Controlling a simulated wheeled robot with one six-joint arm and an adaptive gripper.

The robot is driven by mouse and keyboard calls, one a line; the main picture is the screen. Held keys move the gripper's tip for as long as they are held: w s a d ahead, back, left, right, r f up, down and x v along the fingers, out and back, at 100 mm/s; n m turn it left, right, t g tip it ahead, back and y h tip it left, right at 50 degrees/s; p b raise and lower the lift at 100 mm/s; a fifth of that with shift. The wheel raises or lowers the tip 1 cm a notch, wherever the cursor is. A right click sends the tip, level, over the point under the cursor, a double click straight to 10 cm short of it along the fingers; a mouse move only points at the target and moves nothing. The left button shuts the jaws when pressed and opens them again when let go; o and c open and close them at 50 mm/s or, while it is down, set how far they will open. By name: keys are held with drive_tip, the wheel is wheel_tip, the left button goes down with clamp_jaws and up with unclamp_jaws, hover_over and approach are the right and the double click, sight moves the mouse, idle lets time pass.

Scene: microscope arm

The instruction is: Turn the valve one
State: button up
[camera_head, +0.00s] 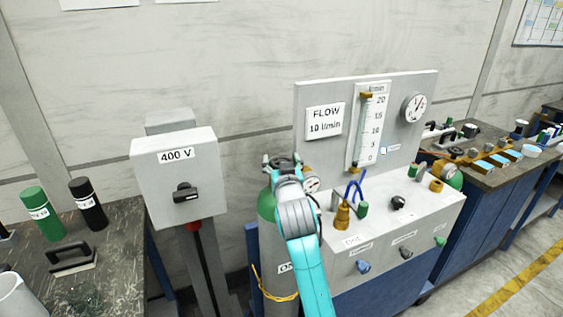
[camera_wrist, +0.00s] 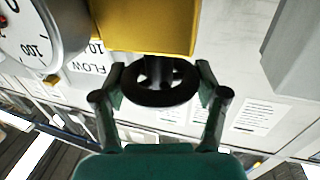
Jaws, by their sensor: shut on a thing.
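The valve is a round black handwheel (camera_wrist: 158,98) in the middle of the wrist view, below a brass-yellow block (camera_wrist: 145,27). My gripper (camera_wrist: 160,88) has one finger at each side of the handwheel and is shut on its rim. In the head view my gripper (camera_head: 282,160) is at the top of a green and grey gas cylinder (camera_head: 273,240), beside a small round gauge (camera_head: 312,184). The handwheel itself is hidden there behind my gripper and arm. A large gauge (camera_wrist: 40,35) shows at the left of the wrist view.
A bench panel with a FLOW sign (camera_head: 324,121) and a flow tube (camera_head: 368,125) stands right of the cylinder. A grey 400 V box (camera_head: 176,175) stands to the left. A yellow band (camera_head: 275,295) runs around the cylinder.

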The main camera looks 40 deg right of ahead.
drive_tip(key=m+g+h, duration=0.4)
drive_tip(key=h, duration=0.1)
drive_tip(key=shift+w+g, duration=0.1)
drive_tip(key=shift+g, duration=0.2)
drive_tip(key=m+g+h, duration=0.1)
drive_tip(key=m+g, duration=0.1)
drive_tip(key=m+g+h, duration=0.1)
drive_tip(key=m+g, duration=0.1)
drive_tip(key=g, duration=0.1)
drive_tip(key=shift+r+h, duration=0.1)
drive_tip(key=shift+h, duration=0.2)
drive_tip(key=m+g, duration=0.2)
drive_tip(key=g, duration=0.1)
drive_tip(key=m+g, duration=0.2)
drive_tip(key=g, duration=0.1)
drive_tip(key=shift+g+h, duration=0.3)
drive_tip(key=shift+h, duration=0.1)
drive_tip(key=shift+m+g+y, duration=0.3)
drive_tip(key=shift+m+g, duration=1)
drive_tip(key=shift+g, duration=0.8)
drive_tip(key=o, duration=1.2)
drive_tip(key=shift+c, duration=0.2)
drive_tip(key=v, duration=1.2)
